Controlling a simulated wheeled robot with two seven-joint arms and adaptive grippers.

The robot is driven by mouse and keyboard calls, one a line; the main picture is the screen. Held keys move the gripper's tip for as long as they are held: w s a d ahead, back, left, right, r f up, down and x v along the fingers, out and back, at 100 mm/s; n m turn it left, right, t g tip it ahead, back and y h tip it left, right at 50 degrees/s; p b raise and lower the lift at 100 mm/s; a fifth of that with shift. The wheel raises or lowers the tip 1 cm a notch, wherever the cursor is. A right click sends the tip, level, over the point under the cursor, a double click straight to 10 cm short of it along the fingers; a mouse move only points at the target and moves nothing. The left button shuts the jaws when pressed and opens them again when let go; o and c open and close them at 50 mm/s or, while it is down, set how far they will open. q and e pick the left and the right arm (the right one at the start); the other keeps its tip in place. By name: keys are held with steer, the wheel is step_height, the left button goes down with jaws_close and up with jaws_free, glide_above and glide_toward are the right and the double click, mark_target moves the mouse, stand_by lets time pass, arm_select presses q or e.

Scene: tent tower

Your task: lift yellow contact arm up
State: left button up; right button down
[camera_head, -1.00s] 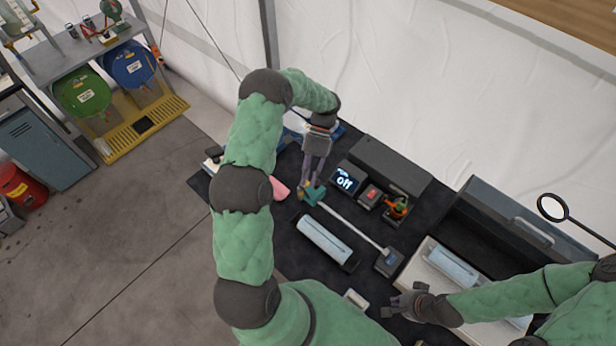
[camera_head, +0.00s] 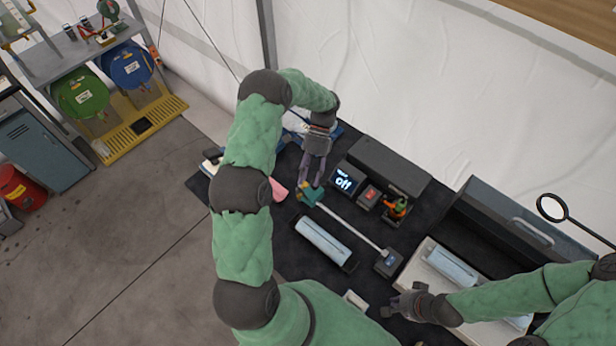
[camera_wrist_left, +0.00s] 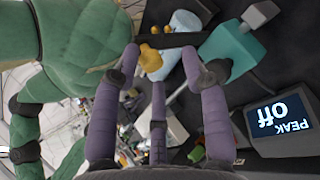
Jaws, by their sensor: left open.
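The yellow contact arm (camera_wrist_left: 150,58) shows in the left wrist view as a small yellow piece between my fingertips. In the head view a small yellow piece (camera_head: 300,190) shows at the left end of a teal block (camera_head: 312,196). The teal block (camera_wrist_left: 232,50) is at the upper right of the left wrist view. My left gripper (camera_head: 312,184) is open, its fingers pointing down just above the block; in the wrist view its fingers (camera_wrist_left: 160,58) stand apart on either side of the yellow piece. I cannot tell whether they touch it. My right gripper (camera_head: 393,306) hangs at the lower right, away from the block.
A pale rod runs from the teal block to a dark box (camera_head: 388,262). A display reading "off" (camera_head: 345,182) and a red switch box (camera_head: 368,195) stand to the right. An open grey case (camera_head: 530,225) is further right.

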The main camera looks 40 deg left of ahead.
arm_select(q)
steer(key=v, duration=1.1)
steer(key=shift+r, duration=0.25)
steer(key=shift+f, duration=0.1)
